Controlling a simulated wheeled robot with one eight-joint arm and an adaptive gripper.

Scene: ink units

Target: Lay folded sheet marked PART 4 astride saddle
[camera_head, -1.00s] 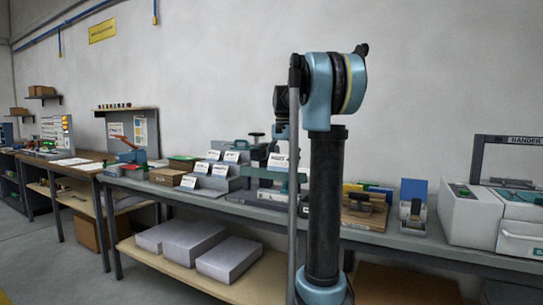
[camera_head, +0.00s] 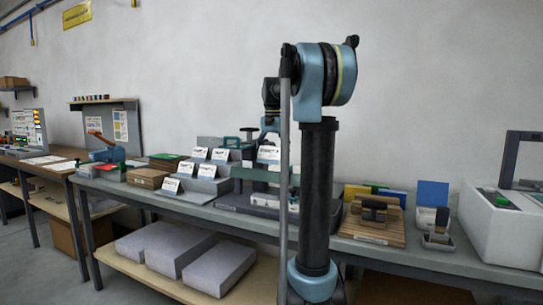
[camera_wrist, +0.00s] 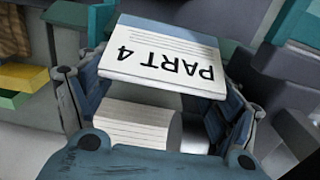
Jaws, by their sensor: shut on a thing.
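The folded sheet marked PART 4 (camera_wrist: 165,62) is between the fingers of my gripper (camera_wrist: 158,92) in the wrist view, its lettering upside down. White lined paper shows below it between the fingers; I cannot tell whether it is the sheet's other flap. In the head view the sheet (camera_head: 268,154) hangs from my gripper (camera_head: 268,138) above the bench. A green bar-like part (camera_head: 256,174), perhaps the saddle, lies just under it on a dark base (camera_head: 262,202). My arm hides its right portion. The sheet appears above the bar; contact cannot be told.
A grey stepped rack (camera_head: 208,186) with several folded sheets stands left of the green bar. A wooden block with a handle (camera_head: 372,218) and a white machine (camera_head: 495,230) are to the right.

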